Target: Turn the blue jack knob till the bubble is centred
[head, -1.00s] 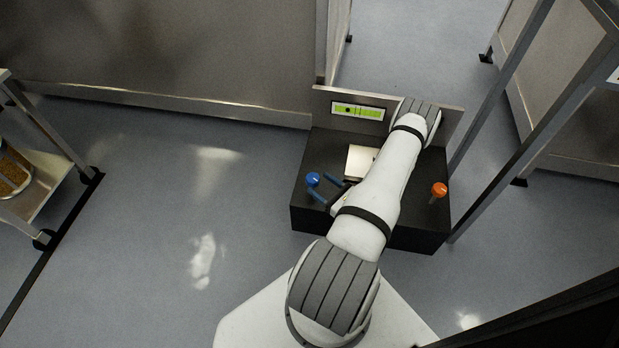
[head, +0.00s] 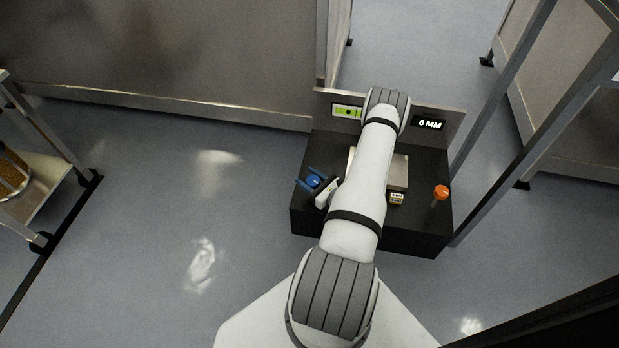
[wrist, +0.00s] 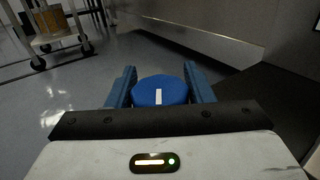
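The blue jack knob (head: 313,180) is at the left of the black block. It also shows in the wrist view (wrist: 160,91), with a white mark on top. My gripper (head: 305,176) has one blue finger on each side of the knob. The fingers look as widely spread as before, and I cannot tell whether they touch it. In the wrist view the fingers (wrist: 160,84) flank the knob. The green level vial (head: 342,112) is on the back panel, partly hidden by my arm. Its dark bubble (head: 348,113) sits in the left part.
An orange knob (head: 441,192) stands at the right of the black block (head: 411,236). A display (head: 429,124) on the panel reads 0 MM. A pale plate (head: 398,172) lies partly under my arm. A shelf cart (head: 45,190) stands far left. Open floor lies between.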

